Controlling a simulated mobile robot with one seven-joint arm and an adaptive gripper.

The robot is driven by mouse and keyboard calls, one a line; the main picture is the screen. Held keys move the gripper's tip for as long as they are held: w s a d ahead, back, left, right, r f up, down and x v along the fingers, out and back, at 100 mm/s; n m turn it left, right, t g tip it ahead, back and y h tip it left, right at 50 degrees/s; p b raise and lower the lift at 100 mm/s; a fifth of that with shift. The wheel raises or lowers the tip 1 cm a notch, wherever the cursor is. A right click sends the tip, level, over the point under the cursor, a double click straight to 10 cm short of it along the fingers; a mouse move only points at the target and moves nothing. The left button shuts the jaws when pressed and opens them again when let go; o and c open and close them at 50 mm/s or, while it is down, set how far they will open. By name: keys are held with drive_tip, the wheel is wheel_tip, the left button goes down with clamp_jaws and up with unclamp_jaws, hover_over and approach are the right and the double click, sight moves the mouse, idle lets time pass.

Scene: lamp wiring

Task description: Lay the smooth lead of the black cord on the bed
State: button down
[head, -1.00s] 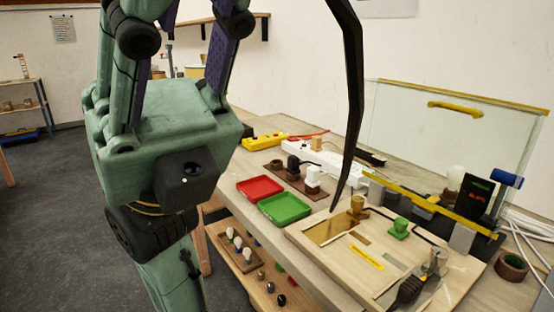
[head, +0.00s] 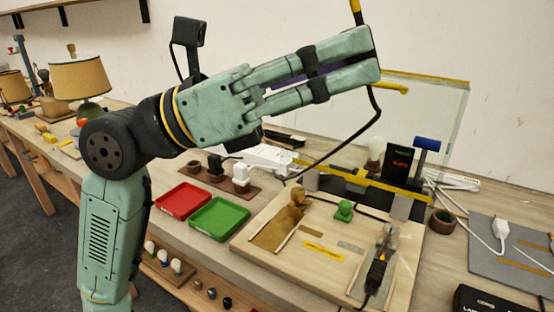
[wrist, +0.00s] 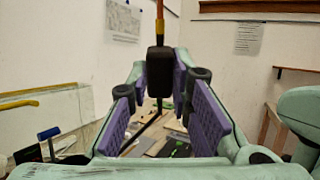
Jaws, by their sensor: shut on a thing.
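My gripper (head: 372,52) is raised above the workbench in the head view, fingers pointing right. It is shut on the black cord (head: 352,138), whose dark end piece (wrist: 159,70) shows between the fingertips in the wrist view. A yellow-orange length (head: 356,8) sticks up above the fingers. I cannot tell whether it is the smooth lead. Below the fingers the cord curves down and left towards the white power strip. A wooden board (head: 262,262) lies on the bench, with a brownish recessed bed (head: 270,238) at its left. The held end is well above the board.
A green block (head: 344,210) and a dark connector in a fixture (head: 376,270) are on the board. A red tray (head: 183,200) and a green tray (head: 219,219) stand left of it. A clear panel (head: 440,110), a yellow rail and a small dark display (head: 397,165) stand behind.

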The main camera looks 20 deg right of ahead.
drive_tip(key=w+d+f+n+t+y+p, duration=0.1)
drive_tip(key=w+d+f+n+t+y, duration=0.3)
drive_tip(key=f+y, duration=0.3)
drive_tip(key=w+d+f+n+t+y, duration=0.3)
drive_tip(key=d+f+t+y, duration=0.25)
drive_tip(key=y, duration=0.25)
drive_tip(key=shift+w+a+f+n+g+y+b, duration=0.1)
drive_tip(key=shift+w+a+f+n+y+b, duration=0.5)
drive_tip(key=shift+w+a+f, duration=1.7)
drive_tip(key=shift+w+a+f+n+g+y+b, duration=0.15)
drive_tip(key=shift+w+a+f+n+y, duration=0.25)
drive_tip(key=shift+w+f+n+y, duration=2)
drive_tip(key=shift+w+a+f+m+h+b, duration=0.4)
drive_tip(key=shift+w+a+f+m, duration=0.55)
drive_tip(key=shift+f, duration=3)
drive_tip(key=shift+a+n, duration=0.25)
drive_tip(key=shift+a, duration=0.2)
drive_tip(key=shift+f+b, duration=0.45)
drive_tip(key=shift+f, duration=0.25)
drive_tip(key=shift+f, duration=0.1)
drive_tip(key=shift+w+f+b, duration=0.1)
drive_tip(key=shift+f+b, duration=0.3)
drive_tip(key=shift+f, duration=0.1)
